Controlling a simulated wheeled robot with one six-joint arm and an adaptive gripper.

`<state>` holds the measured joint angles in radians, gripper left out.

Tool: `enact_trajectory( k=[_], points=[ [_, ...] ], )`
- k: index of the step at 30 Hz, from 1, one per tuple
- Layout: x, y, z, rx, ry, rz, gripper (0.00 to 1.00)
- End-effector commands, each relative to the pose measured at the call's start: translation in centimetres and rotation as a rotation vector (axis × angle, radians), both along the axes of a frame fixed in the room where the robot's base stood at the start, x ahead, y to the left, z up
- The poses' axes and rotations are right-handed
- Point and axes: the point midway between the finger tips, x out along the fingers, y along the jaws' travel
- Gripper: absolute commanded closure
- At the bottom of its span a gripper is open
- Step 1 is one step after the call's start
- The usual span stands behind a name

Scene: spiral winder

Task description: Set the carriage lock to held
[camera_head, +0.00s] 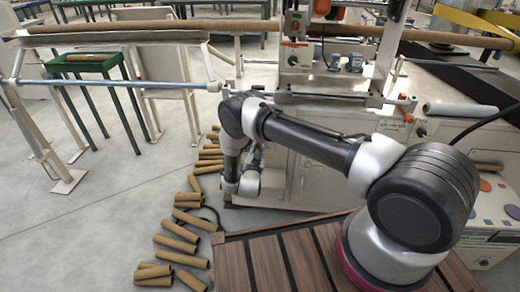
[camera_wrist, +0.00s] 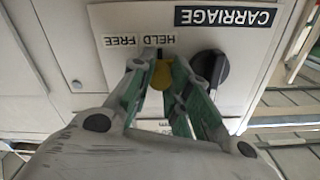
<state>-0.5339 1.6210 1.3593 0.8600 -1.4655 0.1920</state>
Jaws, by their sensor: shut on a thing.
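In the wrist view, a small yellow handle (camera_wrist: 162,74) shows between the fingertips of my gripper (camera_wrist: 160,76). The gripper is shut on it. A white label strip (camera_wrist: 140,41) with HELD and FREE, upside down in this view, lies just above the handle. The dark CARRIAGE plate (camera_wrist: 225,17) is at the upper right, also upside down. The fingers hide the base of the handle, and I cannot tell which setting it stands at. In the head view, my arm hides the fingertips and the handle.
A black round knob (camera_wrist: 209,69) sits close to the right finger. In the head view, the pale winder cabinet (camera_head: 325,165) stands behind my arm. Several cardboard tubes (camera_head: 180,230) lie on the floor to the left. A green-topped stool (camera_head: 90,62) stands farther left.

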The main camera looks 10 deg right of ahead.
Motion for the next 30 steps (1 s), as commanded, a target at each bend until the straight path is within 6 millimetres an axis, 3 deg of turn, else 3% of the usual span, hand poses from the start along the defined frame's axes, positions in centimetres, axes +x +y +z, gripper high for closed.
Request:
enact_trajectory(
  k=[1,2,3,6,17,20,30],
  points=[
    [0.1,0.4,0.0,0.002,0.002,0.009,1.0],
    [0.1,0.4,0.0,0.002,0.002,0.01,0.79],
    [0.1,0.4,0.0,0.002,0.002,0.01,0.71],
    [0.1,0.4,0.0,0.001,0.002,0.01,0.58],
    [-0.4,0.4,0.0,0.0,0.002,0.008,0.58],
    [-1.6,0.9,0.0,-0.001,0.002,0.009,0.58],
    [-8.7,3.2,-0.1,-0.001,0.003,0.011,0.58]
  ],
)
